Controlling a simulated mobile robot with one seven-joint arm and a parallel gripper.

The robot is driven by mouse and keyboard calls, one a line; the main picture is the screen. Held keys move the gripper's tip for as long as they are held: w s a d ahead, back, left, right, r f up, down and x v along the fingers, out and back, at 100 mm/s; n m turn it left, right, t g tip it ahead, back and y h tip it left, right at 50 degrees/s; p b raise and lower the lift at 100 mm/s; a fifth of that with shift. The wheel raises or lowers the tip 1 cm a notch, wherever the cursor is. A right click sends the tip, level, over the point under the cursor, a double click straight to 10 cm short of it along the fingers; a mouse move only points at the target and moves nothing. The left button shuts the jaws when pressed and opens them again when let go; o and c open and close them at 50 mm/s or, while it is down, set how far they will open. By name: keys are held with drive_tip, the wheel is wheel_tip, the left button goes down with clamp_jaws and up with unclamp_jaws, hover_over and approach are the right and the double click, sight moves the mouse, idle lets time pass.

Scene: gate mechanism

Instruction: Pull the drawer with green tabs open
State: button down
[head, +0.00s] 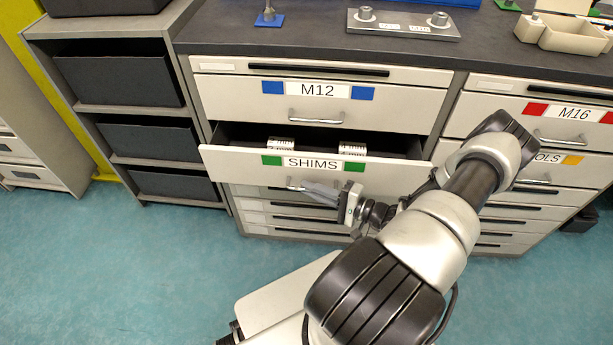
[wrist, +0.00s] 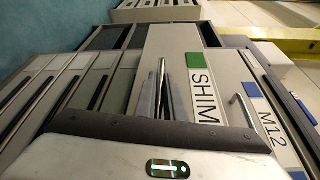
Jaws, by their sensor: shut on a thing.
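The drawer with green tabs (head: 225,161), labelled SHIMS, is partly open. Its front stands out from the cabinet, and its dark inside shows with two white labelled packs (head: 280,144) in it. The same drawer front also shows sideways in the wrist view (wrist: 180,48). Its bar handle (head: 293,184) is below the label. My gripper (head: 312,191) is at this handle, with its fingers shut on it. In the wrist view the fingers (wrist: 161,92) meet at the handle bar, and the exact contact is partly hidden.
The M12 drawer (head: 225,97) with blue tabs is closed above. The M16 drawer (head: 485,112) with red tabs is closed at right. Open shelves with black bins (head: 115,80) stand at left. Blue floor (head: 150,270) in front is clear at left.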

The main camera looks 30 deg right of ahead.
drive_tip(key=s+a+p, duration=0.1)
drive_tip(key=s+a, duration=0.4)
drive_tip(key=s, duration=0.3)
drive_tip(key=s+a+p, duration=0.2)
drive_tip(key=s+a, duration=0.3)
drive_tip(key=s, duration=0.2)
drive_tip(key=shift+s+a, duration=0.25)
drive_tip(key=shift+s, duration=0.15)
drive_tip(key=c, duration=1.8)
unclamp_jaws()
drive_tip(key=shift+c, duration=0.2)
drive_tip(key=v, duration=1.7)
drive_tip(key=shift+s, duration=0.2)
drive_tip(key=shift+d, duration=0.15)
